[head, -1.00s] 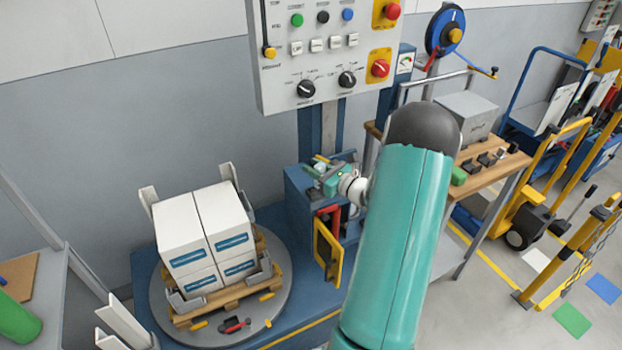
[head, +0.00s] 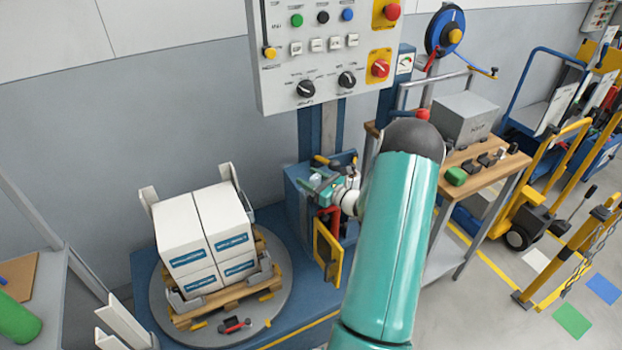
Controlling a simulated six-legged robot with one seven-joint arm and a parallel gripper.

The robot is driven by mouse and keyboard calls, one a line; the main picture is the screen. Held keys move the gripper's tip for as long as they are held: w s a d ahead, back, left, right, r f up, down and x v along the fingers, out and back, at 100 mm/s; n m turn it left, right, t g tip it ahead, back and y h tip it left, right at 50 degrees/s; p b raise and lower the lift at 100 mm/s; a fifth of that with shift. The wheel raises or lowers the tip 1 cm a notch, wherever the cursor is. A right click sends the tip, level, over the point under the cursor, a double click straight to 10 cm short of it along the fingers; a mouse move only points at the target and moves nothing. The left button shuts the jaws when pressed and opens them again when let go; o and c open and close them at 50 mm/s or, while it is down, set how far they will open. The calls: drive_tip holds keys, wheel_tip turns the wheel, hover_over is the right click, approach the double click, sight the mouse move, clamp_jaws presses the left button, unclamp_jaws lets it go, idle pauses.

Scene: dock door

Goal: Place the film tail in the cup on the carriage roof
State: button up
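The blue carriage (head: 297,195) stands on the blue base at the foot of the mast, with its yellow-framed door (head: 327,252) at the front. My gripper (head: 320,180) is at the carriage roof, small and partly hidden by its own wrist. A small pale, translucent piece (head: 316,179) shows at the fingertips. It may be the film tail or the cup; I cannot tell which, nor whether the fingers are closed on it. A yellow and dark part (head: 322,160) lies just behind the gripper on the roof.
White boxes (head: 205,240) sit on a wooden pallet on the round turntable (head: 183,333), left of the carriage. The control panel (head: 320,50) hangs above. A wooden-topped cart (head: 490,178) with a grey box (head: 465,118) stands behind my arm on the right.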

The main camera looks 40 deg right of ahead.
drive_tip(key=shift+r, duration=0.15)
drive_tip(key=s+d, duration=0.1)
drive_tip(key=s, duration=1.1)
drive_tip(key=w+a+r+n+g+y, duration=0.1)
drive_tip(key=a+r+n+g+y, duration=0.25)
drive_tip(key=a+n, duration=0.45)
drive_tip(key=w+a+r+n+g+y, duration=0.25)
drive_tip(key=a+r+g, duration=0.2)
drive_tip(key=a, duration=0.65)
drive_tip(key=a+r+n+g+y, duration=0.25)
drive_tip(key=a+r+n, duration=0.35)
drive_tip(key=a, duration=0.4)
drive_tip(key=s+a+r+n+g+h, duration=0.1)
drive_tip(key=s+a+r+n+h, duration=0.3)
drive_tip(key=n, duration=0.5)
drive_tip(key=s+a+r+n+g+h, duration=0.1)
drive_tip(key=s+a+r+n+h, duration=0.4)
drive_tip(key=s+a+n, duration=0.3)
drive_tip(key=shift+s+a+n+h, duration=0.3)
drive_tip(key=shift+s+n+h, duration=0.25)
drive_tip(key=shift+s+n, duration=0.25)
